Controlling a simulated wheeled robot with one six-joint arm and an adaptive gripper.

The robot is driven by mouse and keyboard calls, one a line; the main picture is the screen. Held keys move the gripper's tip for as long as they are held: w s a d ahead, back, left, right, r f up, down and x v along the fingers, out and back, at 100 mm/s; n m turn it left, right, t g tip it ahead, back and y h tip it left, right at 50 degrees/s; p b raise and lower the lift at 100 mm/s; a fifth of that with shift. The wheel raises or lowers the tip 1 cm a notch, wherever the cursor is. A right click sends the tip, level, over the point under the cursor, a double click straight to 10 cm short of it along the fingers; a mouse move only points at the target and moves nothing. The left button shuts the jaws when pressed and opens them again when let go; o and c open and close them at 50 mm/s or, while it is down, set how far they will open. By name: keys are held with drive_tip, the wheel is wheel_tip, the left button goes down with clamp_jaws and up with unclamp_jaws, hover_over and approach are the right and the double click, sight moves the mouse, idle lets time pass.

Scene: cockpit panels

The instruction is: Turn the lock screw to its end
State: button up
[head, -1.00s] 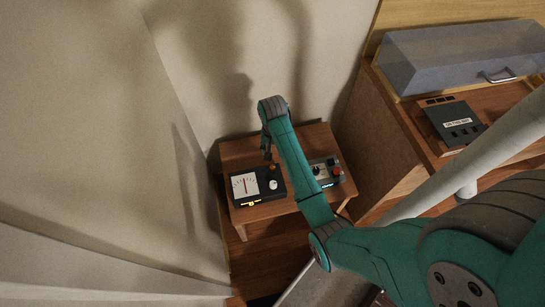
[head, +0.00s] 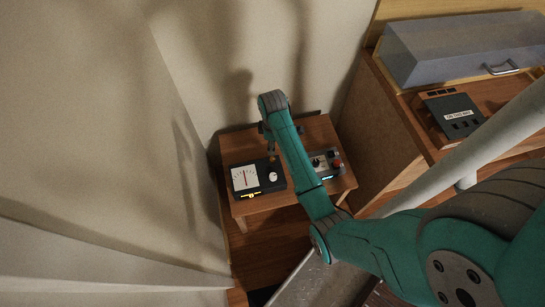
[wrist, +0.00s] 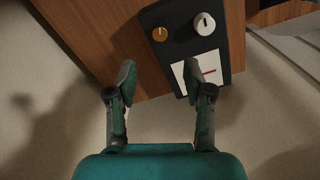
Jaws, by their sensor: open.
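A black panel box with a white dial and red needle stands on a small wooden table; this meter panel (head: 258,178) also shows in the wrist view (wrist: 185,38). It carries a brass round knob (wrist: 160,34), which looks like the lock screw, and a white knob (wrist: 204,24). In the head view the brass knob (head: 272,160) sits at the panel's far edge, partly hidden by my arm. My gripper (wrist: 159,72) is open and empty, its fingers apart with the brass knob ahead, between their lines. I see no contact. In the head view my gripper (head: 271,146) hangs by the knob.
A second control box (head: 325,163) with a red button stands right of the meter panel, partly behind my arm. The small table (head: 315,130) has bare wood at its back. A wall rises behind. A larger cabinet (head: 385,135) with a clear-lidded case (head: 455,50) stands right.

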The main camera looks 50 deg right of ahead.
sight(272, 159)
wheel_tip(272, 159, down, 11)
drive_tip(key=n, duration=0.2)
drive_tip(key=shift+n, duration=0.3)
idle(0.3)
clamp_jaws()
